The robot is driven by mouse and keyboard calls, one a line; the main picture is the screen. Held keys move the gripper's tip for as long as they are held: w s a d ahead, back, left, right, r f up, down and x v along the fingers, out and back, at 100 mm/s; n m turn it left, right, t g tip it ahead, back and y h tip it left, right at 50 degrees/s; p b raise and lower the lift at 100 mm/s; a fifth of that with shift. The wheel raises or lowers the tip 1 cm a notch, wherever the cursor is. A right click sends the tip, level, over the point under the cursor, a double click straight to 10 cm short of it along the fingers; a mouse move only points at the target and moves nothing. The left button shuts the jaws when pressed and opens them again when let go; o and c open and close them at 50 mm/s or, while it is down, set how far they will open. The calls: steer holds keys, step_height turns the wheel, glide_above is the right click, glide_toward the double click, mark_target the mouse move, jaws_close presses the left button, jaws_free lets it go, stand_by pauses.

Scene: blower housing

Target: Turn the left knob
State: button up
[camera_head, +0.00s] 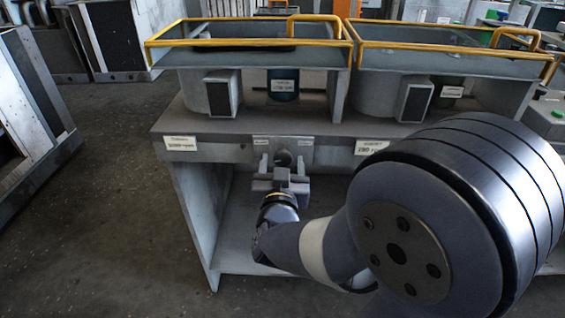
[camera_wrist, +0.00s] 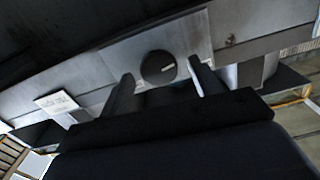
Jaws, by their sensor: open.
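A round dark knob (camera_wrist: 158,68) with a light pointer line sits on a grey metal plate in the wrist view. In the head view the knob (camera_head: 284,157) shows on the front edge of the grey bench, partly hidden by my gripper (camera_head: 282,166). In the wrist view my gripper (camera_wrist: 163,82) is open, with one finger on each side of the knob. The fingers look apart from the knob; whether they reach around it I cannot tell.
White labels (camera_head: 181,143) are on the bench front (camera_head: 225,153). Yellow-railed housings (camera_head: 250,42) stand on the bench. Below is an open shelf space (camera_head: 235,225). Grey cabinets (camera_head: 35,100) stand at left, with clear floor (camera_head: 115,200) between.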

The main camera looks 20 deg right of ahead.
steer(key=shift+w+d, duration=0.25)
steer(key=shift+w, duration=0.45)
steer(key=shift+c, duration=0.3)
steer(key=c, duration=0.9)
